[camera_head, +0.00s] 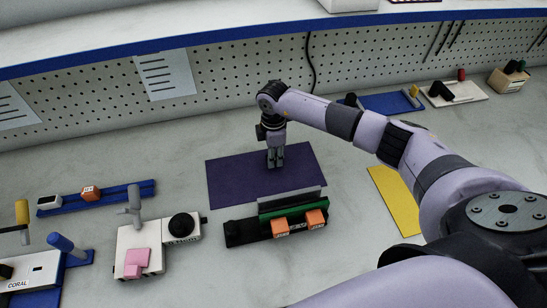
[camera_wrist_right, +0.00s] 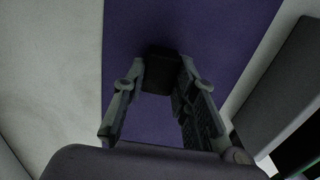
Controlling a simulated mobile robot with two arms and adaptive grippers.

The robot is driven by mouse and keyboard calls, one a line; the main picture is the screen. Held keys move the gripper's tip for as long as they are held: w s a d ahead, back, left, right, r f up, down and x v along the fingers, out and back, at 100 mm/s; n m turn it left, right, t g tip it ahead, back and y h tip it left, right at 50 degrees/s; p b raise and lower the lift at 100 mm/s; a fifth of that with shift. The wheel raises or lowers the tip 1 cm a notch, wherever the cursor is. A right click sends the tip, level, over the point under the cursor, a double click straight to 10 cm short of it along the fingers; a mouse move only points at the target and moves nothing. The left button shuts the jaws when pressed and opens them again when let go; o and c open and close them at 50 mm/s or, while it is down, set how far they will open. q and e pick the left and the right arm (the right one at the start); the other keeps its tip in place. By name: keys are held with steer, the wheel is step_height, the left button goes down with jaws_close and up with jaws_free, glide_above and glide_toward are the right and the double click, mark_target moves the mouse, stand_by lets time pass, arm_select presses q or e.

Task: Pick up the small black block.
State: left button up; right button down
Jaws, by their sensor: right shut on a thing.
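The small black block (camera_wrist_right: 160,72) shows in the right wrist view, between the fingertips of my right gripper (camera_wrist_right: 160,84). The gripper is shut on it, with a finger on each side. Behind it is the purple mat (camera_wrist_right: 235,30). In the head view my right gripper (camera_head: 276,160) points down over the middle of the purple mat (camera_head: 232,180), and the block is hard to make out there. I cannot tell whether the block touches the mat. My left gripper is not in view.
A black fixture (camera_head: 240,232) with a green board (camera_head: 293,211) and orange blocks stands just in front of the mat. A white device (camera_head: 130,240) with pink blocks is at left. A yellow mat (camera_head: 395,200) lies at right. The pegboard (camera_head: 235,85) rises behind.

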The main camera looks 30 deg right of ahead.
step_height(320, 180, up, 19)
steer(key=b, duration=0.3)
stand_by(0.6)
